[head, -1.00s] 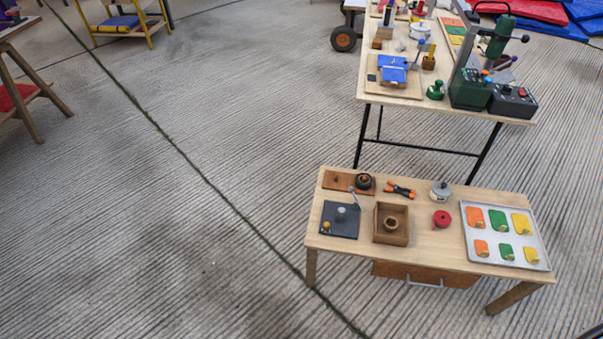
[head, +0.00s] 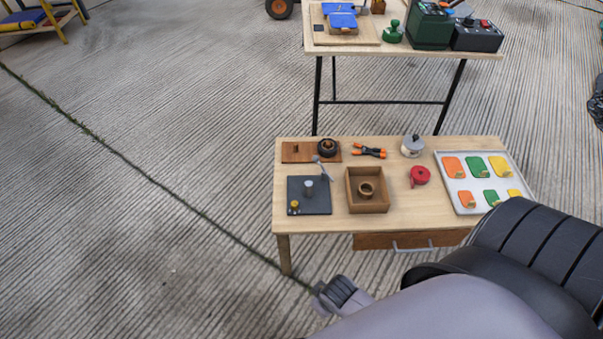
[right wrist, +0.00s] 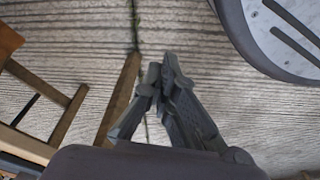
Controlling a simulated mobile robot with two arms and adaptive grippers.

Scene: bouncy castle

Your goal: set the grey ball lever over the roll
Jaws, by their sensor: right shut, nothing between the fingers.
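The grey ball lever (head: 324,171) stands tilted at the back right of a dark plate (head: 294,187) on the low table, its ball end raised up and to the left. A short grey cylinder (head: 308,188) stands on the same plate. A brown roll (head: 367,190) lies in an open wooden box to the right. I cannot tell which of these is the roll. My right gripper (head: 318,299) is low in front of the table, over the floor, apart from everything on the tabletop. In the right wrist view it is shut and empty (right wrist: 165,72). My left gripper is out of view.
The low table (head: 418,218) also holds a red tape roll (head: 420,175), orange-handled pliers (head: 369,151), a silver pot (head: 412,146) and a tray of coloured tags (head: 447,186). A second table (head: 400,50) stands behind.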

